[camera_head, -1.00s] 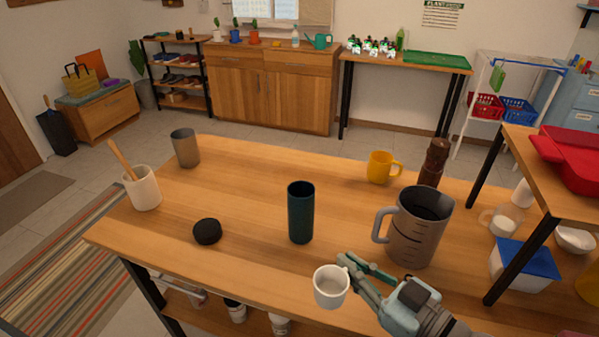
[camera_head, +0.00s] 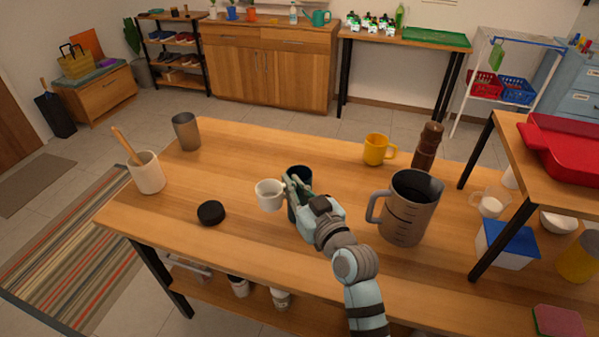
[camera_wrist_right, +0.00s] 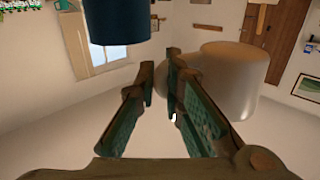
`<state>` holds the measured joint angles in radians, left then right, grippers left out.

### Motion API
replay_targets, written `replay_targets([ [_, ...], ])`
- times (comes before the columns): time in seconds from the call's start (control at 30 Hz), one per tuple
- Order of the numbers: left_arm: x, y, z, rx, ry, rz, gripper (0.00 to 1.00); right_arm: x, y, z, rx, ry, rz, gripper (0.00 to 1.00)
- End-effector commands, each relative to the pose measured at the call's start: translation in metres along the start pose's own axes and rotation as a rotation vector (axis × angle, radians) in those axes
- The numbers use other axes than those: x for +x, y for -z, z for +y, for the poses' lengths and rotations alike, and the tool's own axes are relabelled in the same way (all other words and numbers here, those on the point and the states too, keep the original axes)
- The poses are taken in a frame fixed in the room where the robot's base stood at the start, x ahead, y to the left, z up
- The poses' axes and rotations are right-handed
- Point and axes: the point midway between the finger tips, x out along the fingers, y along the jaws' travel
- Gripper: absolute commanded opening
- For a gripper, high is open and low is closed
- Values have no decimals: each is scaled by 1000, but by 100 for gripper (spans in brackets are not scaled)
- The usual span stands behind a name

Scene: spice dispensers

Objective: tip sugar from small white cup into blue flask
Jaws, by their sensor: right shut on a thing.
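The small white cup (camera_head: 269,195) is held left of the dark blue flask (camera_head: 302,174), near the height of its upper part. The cup looks upright; its contents cannot be made out. My right gripper (camera_head: 288,189) is shut on the cup at its handle side and covers much of the flask in the head view. In the right wrist view the cup (camera_wrist_right: 232,82) is at the right, beyond my fingers (camera_wrist_right: 163,88), and the flask (camera_wrist_right: 117,20) is at the top, apart from the cup. My left gripper is not in view.
A grey measuring jug (camera_head: 408,212) stands right of the flask. A yellow mug (camera_head: 376,150) and brown mill (camera_head: 427,147) are behind it. A black disc (camera_head: 211,213), a utensil crock (camera_head: 148,173) and a grey tumbler (camera_head: 186,131) are at left. The table's front middle is clear.

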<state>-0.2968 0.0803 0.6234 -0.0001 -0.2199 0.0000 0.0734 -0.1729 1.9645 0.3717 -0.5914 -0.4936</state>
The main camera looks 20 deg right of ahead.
Motion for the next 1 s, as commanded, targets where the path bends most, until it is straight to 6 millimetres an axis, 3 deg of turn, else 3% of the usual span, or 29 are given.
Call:
replay_targets([
  [0.8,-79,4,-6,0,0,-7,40,11,32,25,304,26,-171,0],
  [1.0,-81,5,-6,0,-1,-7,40,15,27,30,391,31,-220,0],
])
